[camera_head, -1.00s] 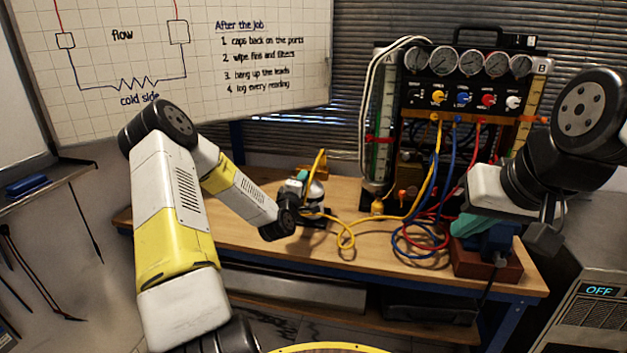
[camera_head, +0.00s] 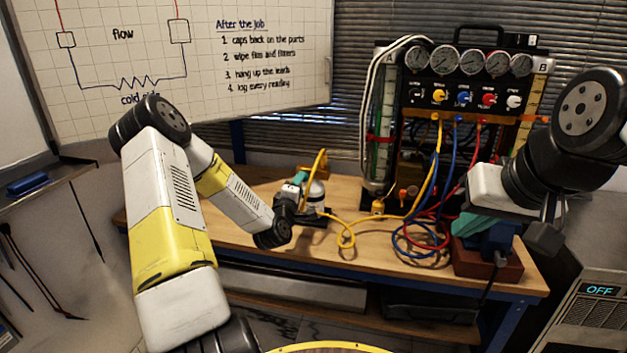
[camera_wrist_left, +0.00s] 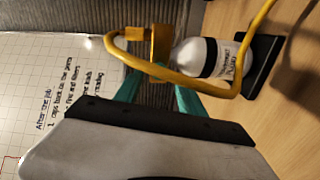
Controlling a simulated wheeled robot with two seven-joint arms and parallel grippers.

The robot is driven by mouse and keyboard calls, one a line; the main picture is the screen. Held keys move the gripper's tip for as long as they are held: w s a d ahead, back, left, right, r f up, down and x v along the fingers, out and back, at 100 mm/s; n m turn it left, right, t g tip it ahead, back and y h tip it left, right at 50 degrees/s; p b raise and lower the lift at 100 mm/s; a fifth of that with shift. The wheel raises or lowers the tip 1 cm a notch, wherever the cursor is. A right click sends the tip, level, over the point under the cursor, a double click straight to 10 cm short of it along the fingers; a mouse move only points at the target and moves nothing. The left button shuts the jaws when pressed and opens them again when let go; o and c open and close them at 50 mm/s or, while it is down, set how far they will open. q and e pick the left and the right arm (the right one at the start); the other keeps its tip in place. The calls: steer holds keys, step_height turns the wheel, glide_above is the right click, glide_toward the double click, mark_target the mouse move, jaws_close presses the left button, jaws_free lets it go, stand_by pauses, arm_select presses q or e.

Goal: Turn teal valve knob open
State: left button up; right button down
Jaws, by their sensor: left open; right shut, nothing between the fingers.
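A small white bottle (camera_head: 315,192) with a dark band stands on the bench, with a yellow hose at its top. In the left wrist view the bottle (camera_wrist_left: 195,55) has a brass-coloured fitting (camera_wrist_left: 160,45). My left gripper (camera_head: 300,178) is beside the bottle's top. Its two teal fingers stand apart in the left wrist view (camera_wrist_left: 160,90), pointing toward the fitting and bottle, with nothing visibly held. I cannot make out a teal knob separate from my teal fingers. My right gripper (camera_head: 468,224) is shut and empty beside a blue vice (camera_head: 499,238).
A gauge panel (camera_head: 465,95) with several dials and coloured knobs stands at the back right. Yellow, blue and red hoses (camera_head: 425,235) coil on the wooden bench (camera_head: 350,262). The vice sits on a red-brown block (camera_head: 488,268). A whiteboard (camera_head: 120,60) is behind.

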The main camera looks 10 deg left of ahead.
arm_select(q)
steer(key=s, duration=0.4)
steer(key=shift+s, duration=0.15)
steer(key=s+d+r+m+g+h, duration=0.1)
steer(key=s+d+r+m+g, duration=0.6)
steer(key=r+m, duration=0.4)
steer(key=s+r+m+g, duration=0.2)
steer(key=s+r, duration=0.1)
steer(key=s, duration=1)
steer(key=s+r+m+g, duration=0.2)
steer(key=s+r+m, duration=0.1)
steer(key=s, duration=1.1)
steer(key=shift+d+r+m+g+h, duration=0.3)
steer(key=shift+r+g, duration=0.1)
steer(key=shift+r, duration=0.25)
